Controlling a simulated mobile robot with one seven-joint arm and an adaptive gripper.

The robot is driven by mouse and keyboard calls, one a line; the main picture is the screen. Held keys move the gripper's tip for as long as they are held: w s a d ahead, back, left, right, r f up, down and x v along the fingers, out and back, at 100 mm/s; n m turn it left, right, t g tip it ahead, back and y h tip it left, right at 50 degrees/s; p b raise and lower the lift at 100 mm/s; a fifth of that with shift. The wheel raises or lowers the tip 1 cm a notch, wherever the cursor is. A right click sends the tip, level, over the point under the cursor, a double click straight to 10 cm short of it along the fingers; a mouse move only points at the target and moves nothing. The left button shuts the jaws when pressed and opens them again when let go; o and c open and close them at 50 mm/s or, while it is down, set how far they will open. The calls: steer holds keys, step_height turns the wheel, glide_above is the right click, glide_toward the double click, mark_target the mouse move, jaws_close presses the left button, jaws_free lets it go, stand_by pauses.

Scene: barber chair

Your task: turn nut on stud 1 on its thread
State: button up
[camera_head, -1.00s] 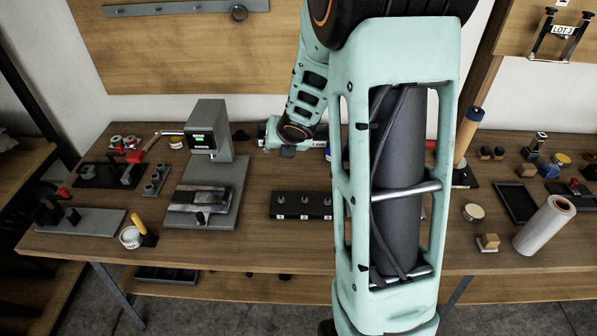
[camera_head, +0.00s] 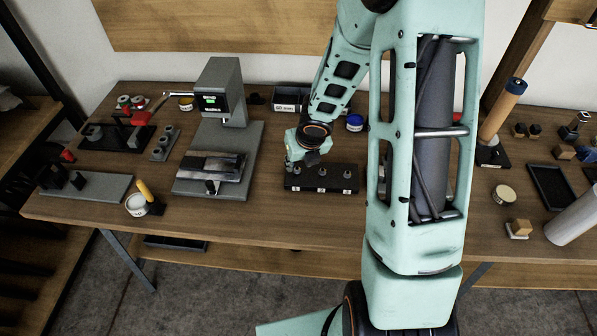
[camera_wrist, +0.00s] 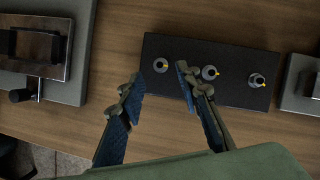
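A black block (camera_head: 322,184) with three upright studs stands on the bench in the head view. It also shows in the wrist view (camera_wrist: 205,92). The left stud (camera_wrist: 161,65), middle stud (camera_wrist: 210,73) and right stud (camera_wrist: 257,80) each show a grey metal top with a yellow mark. I cannot read which is stud 1 or tell nut from stud. My gripper (camera_wrist: 160,82) is open and empty. Its fingertips appear on either side of the left stud, apart from it. In the head view my gripper (camera_head: 293,163) is at the block's left end; its fingertips are unclear.
A grey press (camera_head: 221,90) stands left of the block, its base plate (camera_head: 250,155) close to it. A white tin (camera_head: 137,204) and a black tray (camera_head: 551,188) lie farther out. Bins and a blue-topped jar (camera_head: 355,123) are behind my arm. Bare wood lies before the block.

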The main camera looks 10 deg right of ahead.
mark_target(297, 170)
steer(key=shift+b+x, duration=0.85)
steer(key=shift+x, duration=1.15)
jaws_close()
